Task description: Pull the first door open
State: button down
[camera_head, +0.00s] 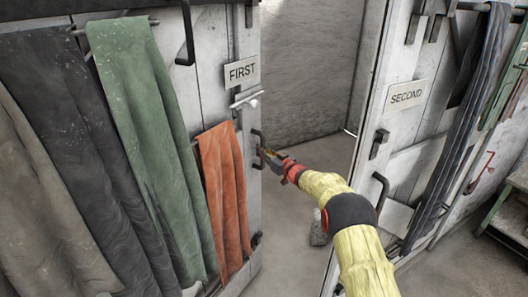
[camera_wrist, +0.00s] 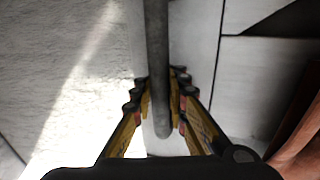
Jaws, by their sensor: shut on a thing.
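The first door (camera_head: 221,110) is a worn white panel at the left in the head view, with a "FIRST" sign (camera_head: 241,71). Open space shows to the right of its edge. Its dark handle (camera_head: 257,137) is on the right part of the door; in the wrist view it is a grey bar (camera_wrist: 157,60). My gripper (camera_head: 264,152) is at this handle. In the wrist view its two fingers (camera_wrist: 160,100) are on either side of the bar, shut on it. The fingertips are small and partly hidden in the head view.
Grey, black, green (camera_head: 150,130) and orange (camera_head: 224,190) cloths hang on the left.

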jog(key=c, duration=1.8)
grip_release()
jog(key=shift+c, duration=0.2)
jog(key=shift+o, duration=0.4)
jog(key=v, duration=1.2)
